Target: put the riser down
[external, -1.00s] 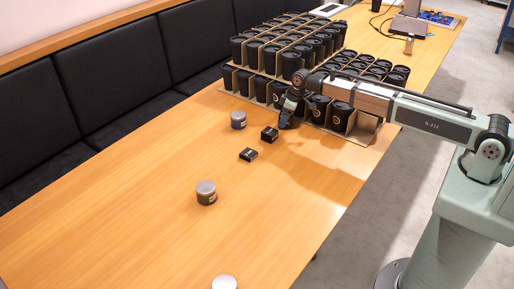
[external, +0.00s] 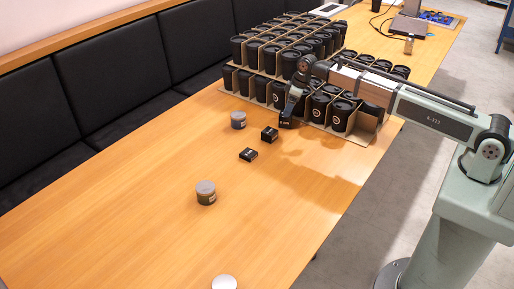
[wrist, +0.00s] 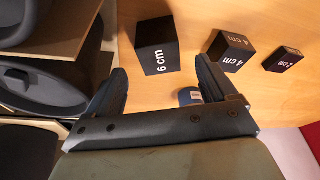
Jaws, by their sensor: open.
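The riser, a black block marked "6 cm" (wrist: 157,46), stands on the wooden table in the wrist view. In the external view this black block (external: 286,123) is partly hidden beneath my gripper (external: 291,110), beside the front row of cups. My gripper (wrist: 161,67) is open in the wrist view, its two dark fingers spread apart. The block lies beyond the fingertips, between them in the picture, and the jaws look empty. Smaller black blocks marked "4 cm" (wrist: 230,51) and "2 cm" (wrist: 283,60) lie in a row beside it.
Tiered cardboard racks of black cups (external: 335,112) stand close behind and right of my gripper. A grey-lidded jar (external: 238,120) is left of the blocks; another jar (external: 206,193) stands nearer the front. The table's front left is largely clear.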

